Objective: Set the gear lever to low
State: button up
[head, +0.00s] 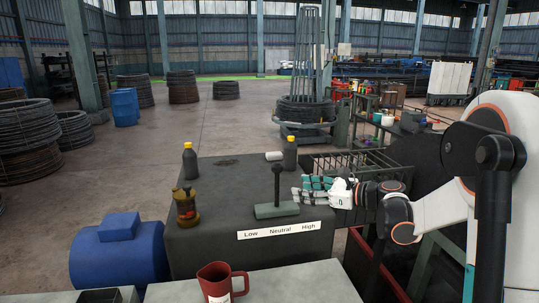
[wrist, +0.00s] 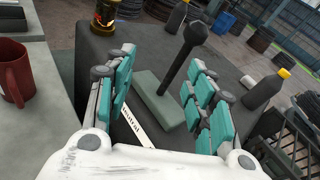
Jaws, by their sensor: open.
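The gear lever (head: 277,182) is a black stick with a round knob, standing about upright from a grey-green base plate (head: 277,211) on a dark cabinet. A white label (head: 279,230) in front reads Low, Neutral, High from left to right; the lever stands about above Neutral. My gripper (head: 300,189), with teal-padded fingers, is open to the right of the lever and points left at it. In the wrist view, the gear lever (wrist: 184,62) shows ahead, between the spread fingers of my gripper (wrist: 163,95), with its knob above them. No contact with it is visible.
On the cabinet (head: 225,220) are a brass fitting (head: 186,207) at the left and two dark yellow-capped bottles (head: 190,160) (head: 290,153) at the back. A red mug (head: 218,283) stands in front on a grey surface. A wire basket (head: 350,165) is behind my gripper.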

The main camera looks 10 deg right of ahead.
aim_at(277, 166)
jog(key=w+d+r+m+t+y+p, duration=0.1)
jog(key=w+d+r+m+t, duration=0.1)
jog(key=w+d+r, duration=0.1)
jog(key=x, duration=0.6)
jog(key=p+x, duration=0.1)
jog(key=x, duration=0.6)
jog(key=shift+a+f, duration=0.15)
jog(key=shift+f, duration=0.1)
grip_shut()
